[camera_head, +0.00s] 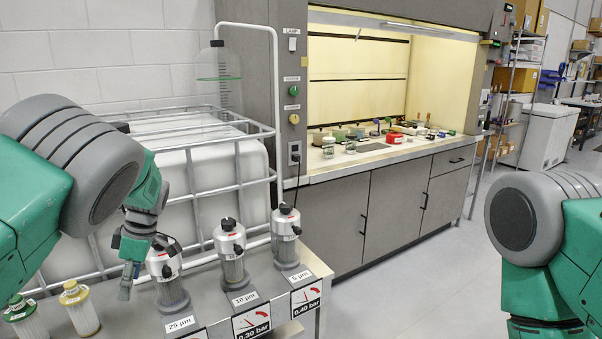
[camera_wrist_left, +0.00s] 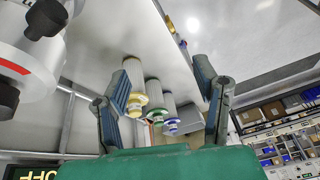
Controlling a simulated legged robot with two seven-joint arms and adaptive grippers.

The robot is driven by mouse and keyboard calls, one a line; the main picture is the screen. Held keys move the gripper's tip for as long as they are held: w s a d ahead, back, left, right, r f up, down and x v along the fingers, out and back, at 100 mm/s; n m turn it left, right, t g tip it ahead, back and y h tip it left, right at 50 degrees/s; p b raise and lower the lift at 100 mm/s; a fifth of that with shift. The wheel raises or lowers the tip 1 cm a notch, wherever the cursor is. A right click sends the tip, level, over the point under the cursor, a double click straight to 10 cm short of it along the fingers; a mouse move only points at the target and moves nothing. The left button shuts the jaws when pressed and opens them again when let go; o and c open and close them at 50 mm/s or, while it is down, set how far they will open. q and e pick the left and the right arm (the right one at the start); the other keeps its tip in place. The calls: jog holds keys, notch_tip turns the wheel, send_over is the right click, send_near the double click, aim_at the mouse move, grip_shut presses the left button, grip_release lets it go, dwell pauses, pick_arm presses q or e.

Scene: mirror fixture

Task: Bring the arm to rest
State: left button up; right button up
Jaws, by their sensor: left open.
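My left arm comes in from the left in the head view, with its gripper (camera_head: 145,268) hanging over the bench, close beside the filter housing marked 25 µm (camera_head: 171,290). In that view I cannot tell whether they touch. In the left wrist view the two fingers of my left gripper (camera_wrist_left: 161,92) stand wide apart with nothing held between them. My right arm (camera_head: 545,235) shows at the right edge; its gripper is out of view.
Housings marked 10 µm (camera_head: 232,265) and 5 µm (camera_head: 287,245) stand along the bench, with pressure cards in front. Yellow-capped (camera_head: 80,305) and green-capped (camera_head: 25,318) cartridges stand at lower left. A caged white tank (camera_head: 225,180) is behind. Floor (camera_head: 410,270) at right is clear.

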pick_arm(q)
jog(key=s+a+f+m+b, duration=0.1)
jog(key=s+f+m, duration=0.4)
jog(key=s+f, duration=0.45)
jog(key=s+a+f+m+b, duration=0.15)
jog(key=s+f+m, duration=0.25)
jog(key=s+f, duration=0.55)
jog(key=s+d+f+m+t+h+b, duration=0.1)
jog(key=s+d+f+m, duration=0.1)
jog(key=s+d+m, duration=0.2)
jog(key=s+d+f+m+h+b, duration=0.1)
jog(key=s+d+f+m, duration=0.2)
jog(key=s, duration=0.6)
jog(key=s+d+f+m+t+h+b, duration=0.1)
jog(key=s+d+f+m, duration=0.1)
jog(key=s+d+m, duration=0.3)
jog(key=shift+s+f+m+t+h, duration=0.15)
jog(key=shift+s+m+t+h, duration=0.2)
jog(key=shift+s, duration=0.9)
jog(key=shift+w, duration=0.15)
